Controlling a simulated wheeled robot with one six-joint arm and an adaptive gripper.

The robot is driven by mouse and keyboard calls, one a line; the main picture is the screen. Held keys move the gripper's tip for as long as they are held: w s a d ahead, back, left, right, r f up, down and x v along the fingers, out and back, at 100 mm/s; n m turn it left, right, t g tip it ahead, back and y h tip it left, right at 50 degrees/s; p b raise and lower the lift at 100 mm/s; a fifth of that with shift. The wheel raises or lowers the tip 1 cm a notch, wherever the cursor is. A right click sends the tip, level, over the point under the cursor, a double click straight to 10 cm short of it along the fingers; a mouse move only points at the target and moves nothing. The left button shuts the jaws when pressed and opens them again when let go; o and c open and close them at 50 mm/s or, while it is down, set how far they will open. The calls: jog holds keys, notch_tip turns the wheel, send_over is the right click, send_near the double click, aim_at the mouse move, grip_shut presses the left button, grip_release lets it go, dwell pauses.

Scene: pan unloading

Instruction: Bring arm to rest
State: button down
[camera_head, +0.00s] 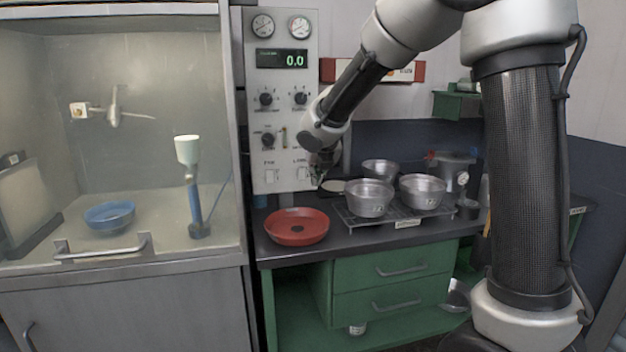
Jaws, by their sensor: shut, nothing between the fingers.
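My gripper (318,179) is small and dark at the end of my arm. It hangs above the dark bench top, behind and to the right of a red round pan (297,227) and left of the metal pots. It is shut and holds nothing. My arm comes down from the upper right, bent over the bench. The red pan lies flat near the bench's front left corner and looks empty inside.
Metal pots (369,198) stand on a rack (407,222) right of my gripper. A control panel (281,100) rises behind. A glass-fronted cabinet (239,130) at left holds a blue bowl (110,216). Green drawers (391,285) sit below the bench.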

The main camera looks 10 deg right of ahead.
jog(key=shift+s+r, duration=0.3)
jog(key=shift+s, duration=0.15)
jog(key=s+d+f+m+g+h, duration=0.1)
jog(key=s+d+f+m+g, duration=0.1)
jog(key=s+d+m, duration=0.5)
jog(key=s+f+m+g+h, duration=0.15)
jog(key=s+m, duration=0.35)
jog(key=m, duration=0.6)
jog(key=s+d+r+m, duration=0.2)
jog(key=s+m, duration=0.4)
jog(key=s, duration=0.2)
jog(key=s+d+r+m+y, duration=0.1)
jog(key=s+d+m, duration=0.2)
jog(key=s+m, duration=0.3)
jog(key=s+d+r+m+y, duration=0.1)
jog(key=s+d+r+m, duration=0.1)
jog(key=s+m, duration=0.4)
jog(key=s+d, duration=0.1)
jog(key=s, duration=0.3)
jog(key=shift+s+r, duration=0.2)
jog(key=shift+r, duration=0.15)
